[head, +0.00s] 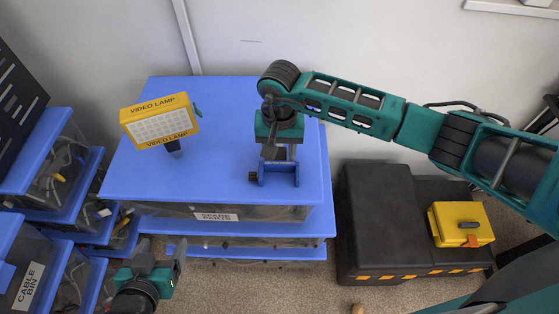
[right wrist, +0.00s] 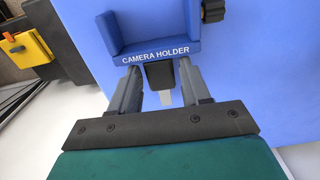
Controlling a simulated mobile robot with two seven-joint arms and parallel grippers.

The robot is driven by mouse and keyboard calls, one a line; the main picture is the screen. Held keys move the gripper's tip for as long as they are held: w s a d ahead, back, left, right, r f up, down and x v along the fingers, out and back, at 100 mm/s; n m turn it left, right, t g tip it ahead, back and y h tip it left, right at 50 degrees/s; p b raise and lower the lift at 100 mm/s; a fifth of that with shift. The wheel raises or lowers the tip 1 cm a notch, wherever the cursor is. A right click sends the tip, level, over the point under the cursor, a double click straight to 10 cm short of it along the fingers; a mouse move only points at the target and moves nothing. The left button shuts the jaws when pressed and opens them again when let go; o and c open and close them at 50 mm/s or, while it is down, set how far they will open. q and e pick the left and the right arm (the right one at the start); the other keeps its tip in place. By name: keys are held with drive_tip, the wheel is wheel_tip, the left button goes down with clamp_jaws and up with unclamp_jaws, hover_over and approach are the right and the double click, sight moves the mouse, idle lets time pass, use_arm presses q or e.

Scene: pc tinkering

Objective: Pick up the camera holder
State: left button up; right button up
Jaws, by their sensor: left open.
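The blue camera holder (head: 278,172) stands on the blue top of the storage unit, near its right side. It is a blue U-shaped bracket with a dark knob; its "CAMERA HOLDER" label (right wrist: 156,56) shows in the right wrist view. My right gripper (head: 277,149) is right at the holder, pointing down. In the right wrist view its two fingers (right wrist: 160,88) stand on either side of the holder's dark stem (right wrist: 160,74). I cannot tell whether they press on it. My left gripper (head: 159,256) is open and empty, in front of the unit at the lower left.
A yellow video lamp (head: 160,123) stands on the left of the blue top (head: 220,180). Clear bins with blue lids (head: 35,165) are at the left. A black case (head: 375,215) with a yellow box (head: 461,224) is at the right. The top's middle is clear.

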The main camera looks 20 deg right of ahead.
clamp_jaws()
drive_tip(key=shift+r, duration=0.1)
